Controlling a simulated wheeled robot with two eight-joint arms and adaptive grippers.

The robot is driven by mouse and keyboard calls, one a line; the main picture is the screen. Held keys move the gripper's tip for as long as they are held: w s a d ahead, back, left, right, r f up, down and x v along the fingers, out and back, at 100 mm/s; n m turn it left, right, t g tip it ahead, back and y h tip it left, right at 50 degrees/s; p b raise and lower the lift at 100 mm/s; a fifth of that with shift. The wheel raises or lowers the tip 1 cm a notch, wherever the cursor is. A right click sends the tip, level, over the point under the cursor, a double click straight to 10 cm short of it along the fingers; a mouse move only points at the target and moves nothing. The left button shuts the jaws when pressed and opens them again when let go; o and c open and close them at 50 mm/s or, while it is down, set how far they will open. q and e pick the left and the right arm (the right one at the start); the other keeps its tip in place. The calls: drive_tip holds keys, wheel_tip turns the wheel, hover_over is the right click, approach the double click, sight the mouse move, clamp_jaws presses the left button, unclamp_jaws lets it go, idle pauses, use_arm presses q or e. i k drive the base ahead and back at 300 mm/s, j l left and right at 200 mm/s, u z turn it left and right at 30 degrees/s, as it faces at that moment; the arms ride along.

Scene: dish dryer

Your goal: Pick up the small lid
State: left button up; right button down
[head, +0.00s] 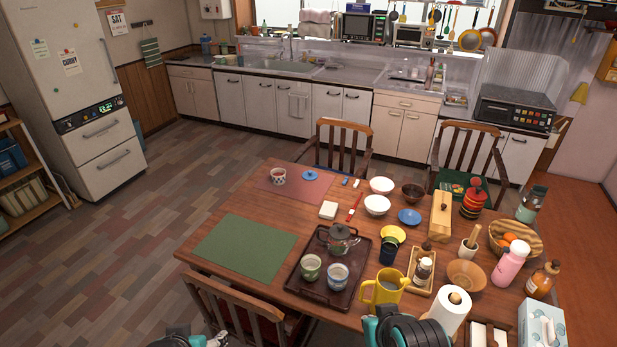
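A small blue lid (310,175) with a raised knob lies on the pink placemat (290,189) at the far left part of the wooden table. A patterned cup (279,176) stands just left of it on the same mat, apart from it. A flat blue round piece (409,216) lies further right among the bowls.
A green placemat (245,246) lies bare at the left. A dark tray (310,292) holds a teapot and two cups. White bowls (377,205), a yellow mug (385,290), bottles and a paper roll crowd the right. Chairs (344,140) stand around the table.

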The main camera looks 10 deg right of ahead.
sight(310, 175)
drive_tip(key=i+j+u, duration=0.15)
drive_tip(key=j, duration=0.2)
drive_tip(key=i+j+u, duration=0.15)
drive_tip(key=j, duration=0.2)
drive_tip(key=i+j+u, duration=0.35)
drive_tip(key=j+u, duration=0.15)
drive_tip(key=i+j+u, duration=0.65)
drive_tip(key=i+u, duration=0.3)
drive_tip(key=i+z, duration=0.15)
drive_tip(key=i, duration=0.4)
drive_tip(key=i+j+z, duration=0.2)
drive_tip(key=i, duration=0.35)
drive_tip(key=i+l+z, duration=0.2)
drive_tip(key=i+z, duration=0.2)
drive_tip(key=i+l+z, duration=0.15)
drive_tip(key=i+z, duration=0.15)
drive_tip(key=z, duration=0.15)
drive_tip(key=i+z, duration=0.4)
drive_tip(key=i+j+z, duration=0.2)
drive_tip(key=i+z, duration=0.25)
drive_tip(key=i+l+z, duration=0.2)
drive_tip(key=i+z, duration=0.65)
drive_tip(key=i+j+z, duration=0.2)
drive_tip(key=i+z, duration=0.25)
drive_tip(key=i, duration=0.15)
drive_tip(key=i+l+z, duration=0.15)
drive_tip(key=i+l, duration=0.2)
drive_tip(key=i+l+z, duration=0.15)
drive_tip(key=i, duration=0.35)
drive_tip(key=l, duration=0.1)
